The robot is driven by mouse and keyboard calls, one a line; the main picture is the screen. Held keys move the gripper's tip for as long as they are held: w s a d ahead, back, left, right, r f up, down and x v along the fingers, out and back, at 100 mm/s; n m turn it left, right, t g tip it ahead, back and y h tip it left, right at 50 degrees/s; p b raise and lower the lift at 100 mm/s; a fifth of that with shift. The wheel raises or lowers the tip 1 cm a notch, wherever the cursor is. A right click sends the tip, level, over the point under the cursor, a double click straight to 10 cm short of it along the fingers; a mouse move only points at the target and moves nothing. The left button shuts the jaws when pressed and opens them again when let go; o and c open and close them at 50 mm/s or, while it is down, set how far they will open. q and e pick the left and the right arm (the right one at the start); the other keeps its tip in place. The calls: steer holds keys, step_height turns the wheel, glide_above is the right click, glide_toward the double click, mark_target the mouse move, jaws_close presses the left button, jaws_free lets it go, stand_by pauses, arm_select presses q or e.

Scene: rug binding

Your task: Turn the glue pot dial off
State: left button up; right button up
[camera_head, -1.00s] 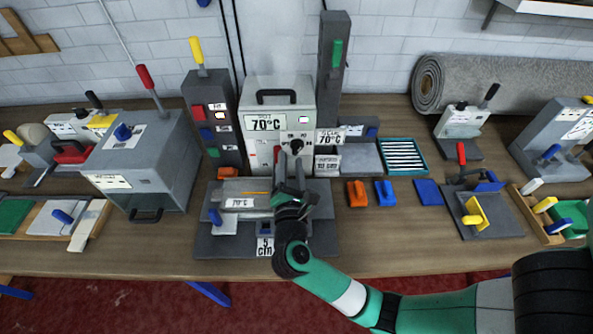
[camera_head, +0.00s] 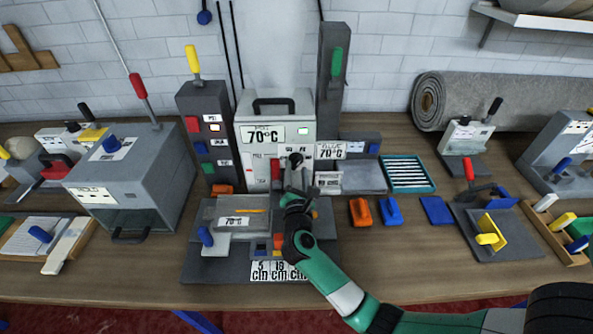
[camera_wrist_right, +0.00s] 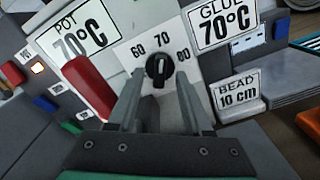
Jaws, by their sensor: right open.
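The glue pot (camera_head: 246,158) is a pale grey box with a black top handle and a sign reading 70°C, at the centre back of the bench. Its black dial (camera_head: 295,158) is on the front; the right wrist view shows the dial (camera_wrist_right: 159,68) with a white mark, between printed 60, 70 and 80, pointing up near 70. My right gripper (camera_head: 297,186) is open in front of the pot. In the right wrist view its two fingers (camera_wrist_right: 158,90) stand either side of the line to the dial, apparently short of it. My left gripper is not in view.
A red lever (camera_wrist_right: 88,85) sits just left of the dial. A grey fixture (camera_head: 200,268) with a slab lies below my arm. A dark switch tower (camera_head: 207,130) stands left, and a tall dark post (camera_head: 330,75) right. Orange (camera_head: 360,211) and blue (camera_head: 391,210) pieces lie right.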

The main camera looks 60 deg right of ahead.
steer(key=shift+w+d, duration=0.25)
steer(key=shift+d, duration=0.3)
jaws_close()
